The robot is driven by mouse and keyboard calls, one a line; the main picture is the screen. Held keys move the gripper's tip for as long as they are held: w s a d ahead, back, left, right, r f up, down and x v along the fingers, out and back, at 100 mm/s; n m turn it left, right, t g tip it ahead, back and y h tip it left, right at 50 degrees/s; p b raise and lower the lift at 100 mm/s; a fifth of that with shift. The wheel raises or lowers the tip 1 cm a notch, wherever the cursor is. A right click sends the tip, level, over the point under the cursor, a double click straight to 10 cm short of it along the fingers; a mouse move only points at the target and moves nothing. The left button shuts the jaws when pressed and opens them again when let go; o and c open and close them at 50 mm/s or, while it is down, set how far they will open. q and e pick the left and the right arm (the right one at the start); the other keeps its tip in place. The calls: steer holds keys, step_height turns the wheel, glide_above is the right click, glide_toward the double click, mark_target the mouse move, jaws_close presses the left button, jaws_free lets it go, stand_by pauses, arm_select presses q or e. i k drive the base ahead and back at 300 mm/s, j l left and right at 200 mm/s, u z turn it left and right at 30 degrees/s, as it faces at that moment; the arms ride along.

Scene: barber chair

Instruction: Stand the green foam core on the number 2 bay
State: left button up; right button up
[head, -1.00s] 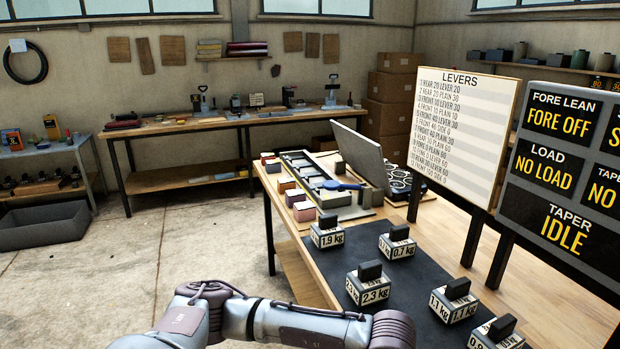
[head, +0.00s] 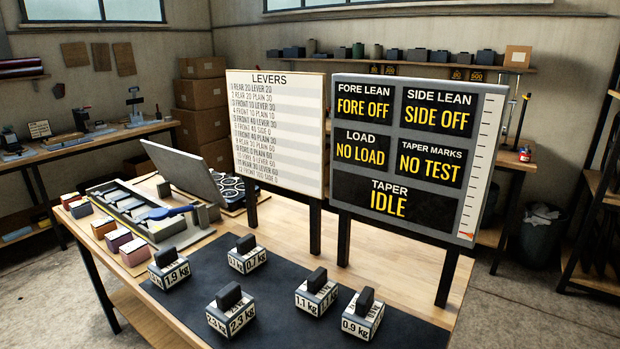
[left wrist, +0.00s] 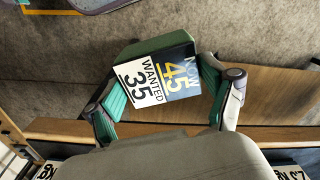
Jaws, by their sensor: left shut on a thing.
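In the left wrist view my left gripper (left wrist: 162,80) is shut on a green block (left wrist: 138,48), which looks like the green foam core. A finger presses on each side of it. The block's label faces the camera and reads "NOW 45" and "WANTED 35". Behind it are a grey felt-like surface and a brown wooden board; I cannot tell whether the block touches them. I cannot make out a bay numbered 2 in either view. My right gripper is not in view, and neither arm shows in the head view.
Several kg-marked weights stand on a dark mat (head: 205,262) on the wooden table. Coloured blocks and a tray with a blue-handled tool (head: 165,212) are at its left. A LEVERS board (head: 278,130) and a status panel (head: 408,160) reading "NO LOAD" and "IDLE" stand behind.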

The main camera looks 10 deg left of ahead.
mark_target(126, 203)
steer(key=i+j+z, duration=0.1)
steer(key=j, duration=0.95)
steer(key=i+j, duration=0.15)
steer(key=j, duration=0.9)
steer(key=i+j+z, duration=0.15)
steer(key=j, duration=0.9)
